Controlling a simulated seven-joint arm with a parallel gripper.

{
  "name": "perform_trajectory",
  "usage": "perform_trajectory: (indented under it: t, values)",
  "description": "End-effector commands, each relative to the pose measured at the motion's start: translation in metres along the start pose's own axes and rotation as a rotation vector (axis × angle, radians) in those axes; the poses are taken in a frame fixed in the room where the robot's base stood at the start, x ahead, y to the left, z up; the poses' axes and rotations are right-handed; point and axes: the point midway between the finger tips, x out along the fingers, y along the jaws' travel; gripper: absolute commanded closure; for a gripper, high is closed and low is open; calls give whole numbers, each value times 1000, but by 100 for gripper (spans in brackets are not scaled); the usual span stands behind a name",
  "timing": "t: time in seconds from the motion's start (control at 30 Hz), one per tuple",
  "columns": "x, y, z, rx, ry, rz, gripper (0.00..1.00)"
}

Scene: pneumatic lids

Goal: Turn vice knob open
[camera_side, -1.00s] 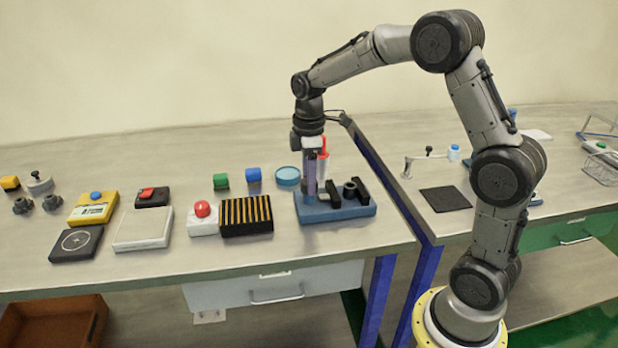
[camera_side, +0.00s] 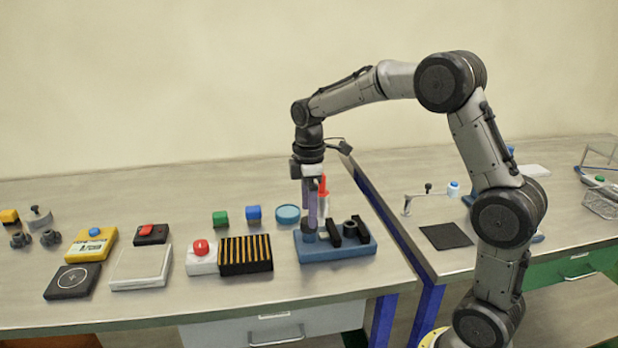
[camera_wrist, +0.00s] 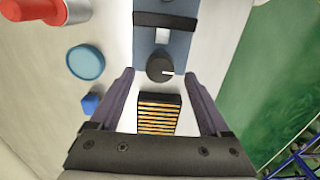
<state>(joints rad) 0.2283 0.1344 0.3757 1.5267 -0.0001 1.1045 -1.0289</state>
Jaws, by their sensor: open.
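The vice (camera_side: 352,252) is a blue block with black jaws on the bench. It also shows in the wrist view (camera_wrist: 178,50), at the top centre. In the side view the knob (camera_side: 309,237) sits at the vice's left end. My gripper (camera_side: 309,222) points straight down just above the knob. In the wrist view my gripper (camera_wrist: 160,72) is open, one purple finger on each side of the knob with gaps. Contact with the knob is not visible.
A black-and-yellow striped block (camera_side: 245,255) stands left of the vice. A red-topped bottle (camera_side: 322,190) stands close behind my gripper. A blue round lid (camera_side: 287,214) and a blue cube (camera_side: 254,213) lie behind. The bench edge is in front.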

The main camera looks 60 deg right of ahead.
Motion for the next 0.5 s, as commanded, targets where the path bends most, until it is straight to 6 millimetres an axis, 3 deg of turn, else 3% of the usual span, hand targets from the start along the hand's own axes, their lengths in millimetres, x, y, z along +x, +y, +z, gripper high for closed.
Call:
perform_trajectory:
  t: [0.3, 0.5]
  values:
    - [-70, 1, 0, 0, 2, 4, 20]
    - [-100, 1, 0, -1, 2, 3, 20]
